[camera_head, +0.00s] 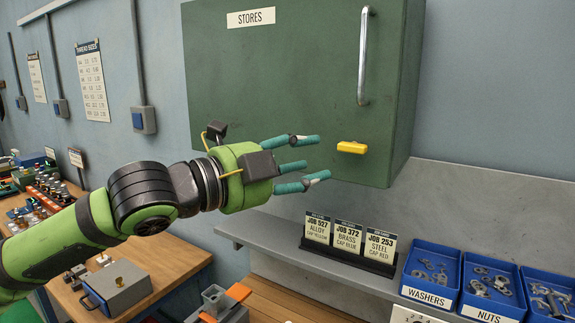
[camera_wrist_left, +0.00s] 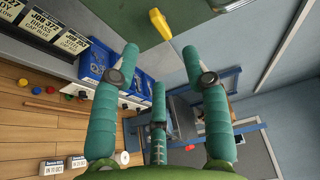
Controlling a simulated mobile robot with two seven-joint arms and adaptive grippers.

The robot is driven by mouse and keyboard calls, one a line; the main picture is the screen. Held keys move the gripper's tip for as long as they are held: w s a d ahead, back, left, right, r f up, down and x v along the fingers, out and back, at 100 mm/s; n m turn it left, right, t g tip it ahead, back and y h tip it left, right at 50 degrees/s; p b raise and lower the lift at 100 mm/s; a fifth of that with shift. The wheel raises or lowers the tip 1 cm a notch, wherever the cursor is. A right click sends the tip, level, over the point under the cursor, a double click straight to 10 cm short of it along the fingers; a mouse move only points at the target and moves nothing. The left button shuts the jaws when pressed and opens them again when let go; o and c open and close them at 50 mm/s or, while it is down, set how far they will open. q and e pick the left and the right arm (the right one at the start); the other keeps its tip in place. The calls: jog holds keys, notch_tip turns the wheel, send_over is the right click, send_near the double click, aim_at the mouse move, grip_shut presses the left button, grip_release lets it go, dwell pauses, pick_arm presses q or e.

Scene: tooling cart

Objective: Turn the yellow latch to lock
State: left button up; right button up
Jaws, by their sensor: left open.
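The yellow latch (camera_head: 352,147) sits on the lower right of the green STORES cabinet door (camera_head: 270,90), below the metal handle (camera_head: 364,56). It lies level in the head view. My left gripper (camera_head: 312,158) is open and empty, with its teal fingers spread and pointing right toward the latch. A gap shows between the fingertips and the latch. In the left wrist view the latch (camera_wrist_left: 160,23) is at the top, beyond the fingers (camera_wrist_left: 160,85). My right gripper is not in view.
A grey shelf (camera_head: 285,240) below the cabinet carries a job card holder (camera_head: 348,262). Blue bins of washers (camera_head: 432,273) and nuts (camera_head: 493,287) stand at right. A wooden bench (camera_head: 160,262) with a grey box (camera_head: 117,285) is at lower left.

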pick_arm(q)
jog(key=v, duration=0.3)
